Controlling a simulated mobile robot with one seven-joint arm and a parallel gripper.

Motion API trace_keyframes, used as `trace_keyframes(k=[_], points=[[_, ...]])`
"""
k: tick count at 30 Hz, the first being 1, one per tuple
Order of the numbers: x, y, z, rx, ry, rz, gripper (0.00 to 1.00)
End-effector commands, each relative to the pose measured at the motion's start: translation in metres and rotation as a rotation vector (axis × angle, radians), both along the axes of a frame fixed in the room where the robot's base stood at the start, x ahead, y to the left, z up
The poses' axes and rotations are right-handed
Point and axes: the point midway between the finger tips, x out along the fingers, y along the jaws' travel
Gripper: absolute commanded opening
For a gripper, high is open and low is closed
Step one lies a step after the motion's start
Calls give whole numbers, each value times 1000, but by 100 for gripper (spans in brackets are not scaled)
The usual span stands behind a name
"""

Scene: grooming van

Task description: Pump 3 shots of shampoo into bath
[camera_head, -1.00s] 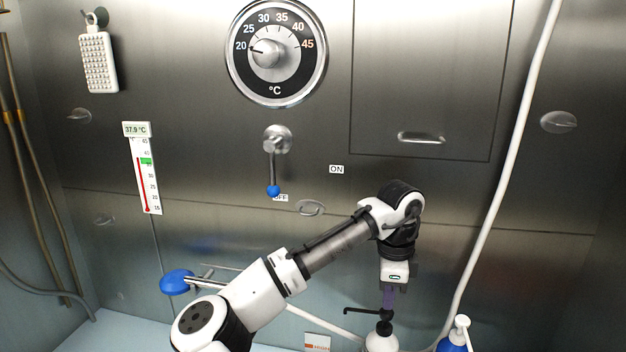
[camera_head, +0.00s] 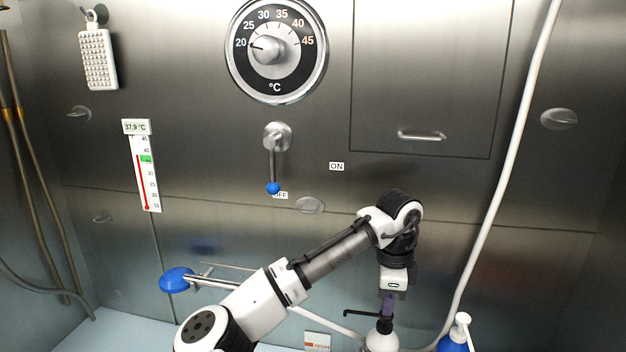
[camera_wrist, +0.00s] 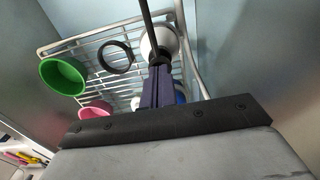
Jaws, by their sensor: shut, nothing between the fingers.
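My gripper (camera_head: 387,305) is shut and empty, pointing straight down. Its fingertips are at the top of a black pump head (camera_head: 383,323) and appear to touch it. The pump sits on a white bottle (camera_head: 381,343), and its long black nozzle points left in the head view. In the wrist view the white bottle (camera_wrist: 158,41) stands on a wire rack (camera_wrist: 95,52), with my fingers in front of the pump. A blue bottle (camera_head: 452,344) with a white pump stands to the right. I cannot read either label. The bath interior is mostly below the head view.
The rack also holds a green bowl (camera_wrist: 63,75), a pink cup (camera_wrist: 95,109) and a dark ring (camera_wrist: 115,57). A white hose (camera_head: 497,200) hangs at the right. A lever with a blue knob (camera_head: 273,188) is on the steel wall, beside the OFF label.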

Motion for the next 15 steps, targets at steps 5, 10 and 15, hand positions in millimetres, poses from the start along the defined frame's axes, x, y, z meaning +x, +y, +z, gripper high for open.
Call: trace_keyframes(k=[5, 10, 15], points=[[-1, 0, 7, 2, 5, -1, 0], [-1, 0, 17, 2, 4, -1, 0], [-1, 0, 27, 1, 3, -1, 0]])
